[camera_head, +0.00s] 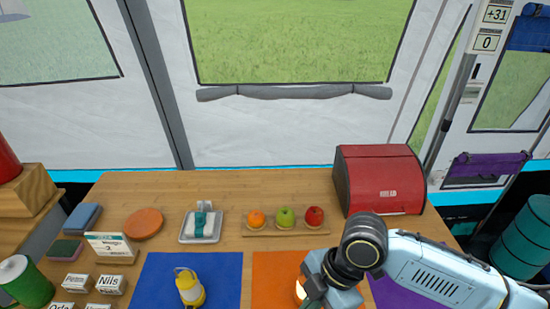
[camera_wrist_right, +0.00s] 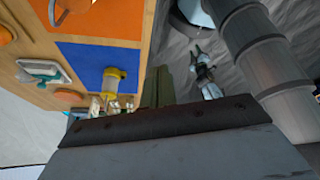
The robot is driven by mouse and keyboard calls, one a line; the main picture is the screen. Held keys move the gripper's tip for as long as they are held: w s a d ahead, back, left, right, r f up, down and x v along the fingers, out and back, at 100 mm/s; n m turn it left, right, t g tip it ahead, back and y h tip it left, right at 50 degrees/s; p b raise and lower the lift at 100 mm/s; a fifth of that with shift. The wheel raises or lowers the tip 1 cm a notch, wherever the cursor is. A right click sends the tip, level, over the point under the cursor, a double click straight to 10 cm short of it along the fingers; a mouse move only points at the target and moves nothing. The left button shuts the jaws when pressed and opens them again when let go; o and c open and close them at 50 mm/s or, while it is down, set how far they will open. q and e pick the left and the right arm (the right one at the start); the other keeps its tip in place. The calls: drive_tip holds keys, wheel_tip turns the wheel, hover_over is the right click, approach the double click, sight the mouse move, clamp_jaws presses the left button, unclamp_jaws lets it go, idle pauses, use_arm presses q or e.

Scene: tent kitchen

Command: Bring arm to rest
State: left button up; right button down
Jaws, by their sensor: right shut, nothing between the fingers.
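My right arm (camera_head: 425,270) comes in from the right over the front of the wooden table (camera_head: 290,190). Its wrist bends down over the orange mat (camera_head: 268,268), and the gripper is mostly cut off by the lower edge. In the right wrist view the right gripper (camera_wrist_right: 157,86) shows greenish fingers close together and empty, pointing past the table edge. My left arm is absent from the head view.
A yellow lantern (camera_head: 190,288) stands on a blue mat (camera_head: 155,275). Another lamp-like item (camera_head: 300,290) is partly hidden beside my right wrist. A fruit board (camera_head: 270,231), red bread box (camera_head: 380,180) and tray (camera_head: 187,239) stand behind. Name cards crowd the left.

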drive_tip(key=s+a+m+t+y, duration=0.2)
drive_tip(key=s+a+m+t, duration=0.15)
drive_tip(key=m, duration=0.25)
drive_tip(key=s+d+f+m+h, duration=0.2)
drive_tip(key=s+d+m, duration=0.1)
drive_tip(key=d+m, duration=0.25)
drive_tip(key=s+d+f+m+t+h, duration=0.1)
drive_tip(key=s+d+m+h, duration=0.15)
drive_tip(key=d+m, duration=0.35)
drive_tip(key=s+d+f+m+h, duration=0.2)
drive_tip(key=s+d+m, duration=0.15)
drive_tip(key=d, duration=0.45)
wheel_tip(320, 180, down, 20)
drive_tip(key=s+p, duration=0.1)
drive_tip(key=p, duration=0.1)
use_arm(q)
drive_tip(key=r+p, duration=0.1)
drive_tip(key=r, duration=0.1)
drive_tip(key=s+r+p, duration=0.1)
drive_tip(key=r, duration=0.1)
drive_tip(key=shift+r, duration=0.2)
use_arm(e)
drive_tip(key=s+d+f+g, duration=0.2)
drive_tip(key=s+f, duration=1.2)
drive_tip(key=s, duration=0.3)
drive_tip(key=shift+d+f, duration=0.15)
